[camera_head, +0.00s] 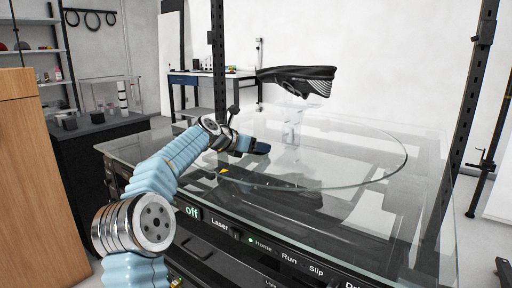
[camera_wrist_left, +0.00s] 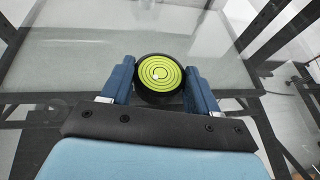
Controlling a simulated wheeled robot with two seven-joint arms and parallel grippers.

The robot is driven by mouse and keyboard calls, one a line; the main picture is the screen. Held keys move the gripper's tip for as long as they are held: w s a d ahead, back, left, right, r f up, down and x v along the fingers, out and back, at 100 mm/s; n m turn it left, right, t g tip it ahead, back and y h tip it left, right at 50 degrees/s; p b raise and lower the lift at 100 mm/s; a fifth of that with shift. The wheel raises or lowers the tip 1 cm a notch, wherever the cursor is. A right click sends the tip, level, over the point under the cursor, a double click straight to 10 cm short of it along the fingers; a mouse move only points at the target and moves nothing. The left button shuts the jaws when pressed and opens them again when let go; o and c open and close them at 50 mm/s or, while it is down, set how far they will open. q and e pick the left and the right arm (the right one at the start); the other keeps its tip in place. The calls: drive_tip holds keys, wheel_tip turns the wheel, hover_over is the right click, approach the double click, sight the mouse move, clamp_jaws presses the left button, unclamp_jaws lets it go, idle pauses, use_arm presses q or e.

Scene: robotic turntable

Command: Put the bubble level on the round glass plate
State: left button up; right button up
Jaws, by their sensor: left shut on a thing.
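The bubble level (camera_wrist_left: 160,74) is a round black puck with a yellow-green face and dark rings. In the left wrist view it sits between the two blue fingers of my left gripper (camera_wrist_left: 160,84), which is shut on it. In the head view my left gripper (camera_head: 262,148) reaches in from the left to the near left edge of the round glass plate (camera_head: 345,178). The plate is clear and lies on the glass-topped turntable. The level is hidden by the gripper in the head view. I cannot tell whether it touches the glass. My right gripper is not in view.
Black posts rise at the table's corners. A labelled control panel (camera_head: 270,250) runs along the front edge. The right part of the plate is clear.

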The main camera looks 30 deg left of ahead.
use_arm(q)
drive_tip(key=o, duration=1.1)
drive_tip(key=shift+f, duration=0.1)
drive_tip(key=shift+s+r, duration=0.1)
drive_tip(key=shift+r, duration=0.1)
drive_tip(key=b+v, duration=0.1)
drive_tip(key=v, duration=1)
drive_tip(key=shift+s+r, duration=0.1)
drive_tip(key=shift+s, duration=0.3)
